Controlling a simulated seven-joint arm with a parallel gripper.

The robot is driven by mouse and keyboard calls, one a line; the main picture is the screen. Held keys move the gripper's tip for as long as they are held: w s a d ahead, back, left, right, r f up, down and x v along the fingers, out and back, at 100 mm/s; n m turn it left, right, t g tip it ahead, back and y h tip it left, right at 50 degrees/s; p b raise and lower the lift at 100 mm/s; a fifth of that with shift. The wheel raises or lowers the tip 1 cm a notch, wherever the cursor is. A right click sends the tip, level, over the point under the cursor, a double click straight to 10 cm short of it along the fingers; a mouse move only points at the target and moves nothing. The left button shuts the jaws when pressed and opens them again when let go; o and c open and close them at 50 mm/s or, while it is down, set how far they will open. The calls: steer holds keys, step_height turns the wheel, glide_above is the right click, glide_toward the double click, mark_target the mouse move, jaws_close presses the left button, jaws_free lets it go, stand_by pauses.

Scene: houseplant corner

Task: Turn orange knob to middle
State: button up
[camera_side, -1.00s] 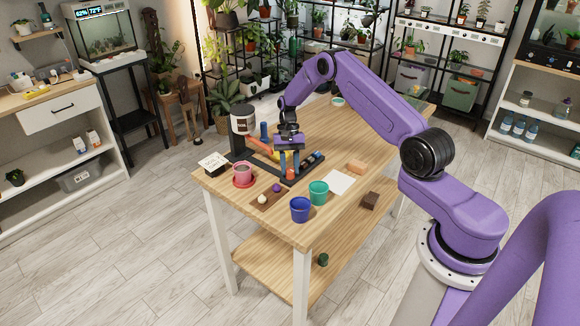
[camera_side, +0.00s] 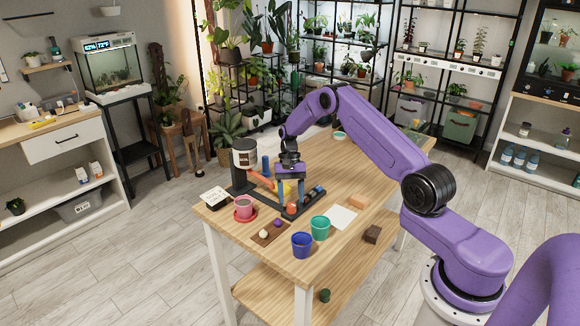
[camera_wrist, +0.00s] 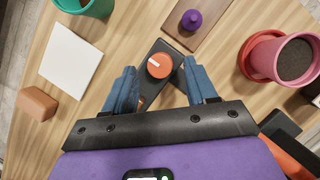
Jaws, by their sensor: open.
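The orange knob (camera_wrist: 160,65) sits on a dark base (camera_wrist: 181,69) in the wrist view, with a white mark across its left part. In the side view the knob is small and lies just below my gripper's fingers (camera_side: 290,190). My gripper (camera_wrist: 162,90) is open, its two blue fingers to the left and right of the knob's near side. The fingers are apart from the knob, and nothing is between them that I can see touching. The dark frame with blue and orange parts (camera_side: 262,181) stands behind the fingers.
A pink pot (camera_side: 244,204) on a red saucer, a brown board (camera_side: 268,236) with a purple piece, a blue pot (camera_side: 301,245), a green pot (camera_side: 320,228), a white sheet (camera_side: 343,217) and an orange-brown block (camera_side: 357,201) surround the frame.

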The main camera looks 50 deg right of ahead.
steer(key=v, duration=1.5)
steer(key=shift+r, duration=0.35)
steer(key=s+a+r+n+h, duration=0.1)
steer(key=a+r+n, duration=0.2)
steer(key=a, duration=0.4)
steer(key=s+a+r+n+h, duration=0.1)
steer(key=s+a+r+n, duration=0.15)
steer(key=a, duration=0.55)
steer(key=s+a+r+n+t+h, duration=0.1)
steer(key=s+a+r+n, duration=0.35)
steer(key=s+a, duration=0.45)
steer(key=s+f+n+t, duration=0.2)
steer(key=s+n, duration=0.9)
steer(key=s, duration=1.7)
steer(key=shift+s+f+n, duration=0.3)
steer(key=shift+s+f, duration=0.05)
steer(key=shift+f, duration=0.1)
steer(key=shift+d, duration=0.1)
